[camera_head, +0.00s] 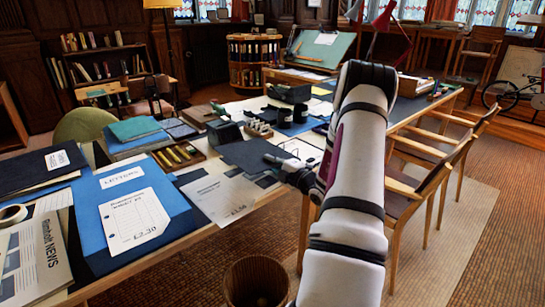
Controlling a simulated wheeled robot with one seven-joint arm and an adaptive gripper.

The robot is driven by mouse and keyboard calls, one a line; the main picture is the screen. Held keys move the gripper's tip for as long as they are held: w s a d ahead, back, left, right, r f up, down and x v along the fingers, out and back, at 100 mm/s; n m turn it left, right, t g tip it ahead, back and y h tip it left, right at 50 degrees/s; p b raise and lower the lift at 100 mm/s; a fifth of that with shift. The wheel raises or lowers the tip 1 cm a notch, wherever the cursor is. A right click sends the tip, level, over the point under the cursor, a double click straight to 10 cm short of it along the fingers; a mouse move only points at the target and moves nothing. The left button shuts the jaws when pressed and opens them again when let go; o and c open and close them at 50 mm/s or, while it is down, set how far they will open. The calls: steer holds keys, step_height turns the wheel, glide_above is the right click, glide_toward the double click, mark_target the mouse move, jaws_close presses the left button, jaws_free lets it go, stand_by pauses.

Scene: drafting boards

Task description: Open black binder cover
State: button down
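A black binder (28,172) with a white label lies on the left end of the long table, its cover lying flat over pale pages. A second dark, flat cover or panel (248,154) is near the table's middle, and I cannot tell whether it is a binder. My gripper (272,160) is at the right edge of this dark panel, far to the right of the labelled binder. The gripper is small and dark here. I cannot tell whether its fingers touch the panel or are open. My white arm hides part of the table behind it.
A blue letters binder (118,179), newspapers (36,262) and a tape roll (12,215) crowd the table's left end. A pen tray (180,154) and black cups (284,117) stand farther back. A wooden bin (256,284) is on the floor in front; chairs (425,190) stand right.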

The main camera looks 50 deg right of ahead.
steer(key=r+m+p, duration=0.2)
steer(key=p, duration=0.1)
steer(key=shift+s+d+r+m, duration=0.15)
steer(key=shift+d+r+m, duration=0.1)
steer(key=shift+d+m, duration=0.05)
steer(key=shift+d+r+p, duration=0.15)
steer(key=shift+r+p, duration=0.25)
steer(key=shift+p, duration=0.45)
stand_by(0.6)
steer(key=c, duration=1.9)
jaws_free()
steer(key=shift+p+v, duration=3.75)
steer(key=shift+v, duration=4.15)
